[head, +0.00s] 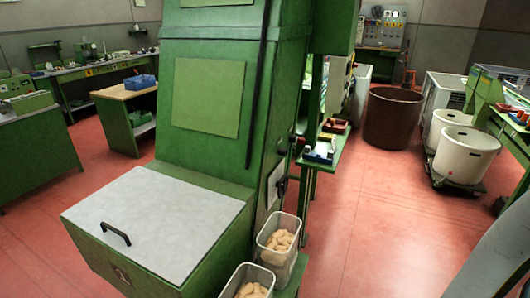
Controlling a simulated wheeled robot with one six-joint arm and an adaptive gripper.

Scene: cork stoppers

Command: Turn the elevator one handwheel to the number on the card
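A tall green machine (215,100) stands in the middle of the head view, with a pale lid (155,222) and a black handle (115,233) at its front. On its right side is a black control (282,186) on a light plate. A small dark fitting with a red part (299,146) sits above it. I cannot tell whether either is the elevator one handwheel. No card with a number can be made out. My gripper is not in view.
Two clear bins of corks (279,241) (249,282) stand at the machine's right foot. A narrow green side table (333,160) holds small trays. A brown tub (393,118) and white tubs (463,155) stand at right. Red floor (385,225) is open between.

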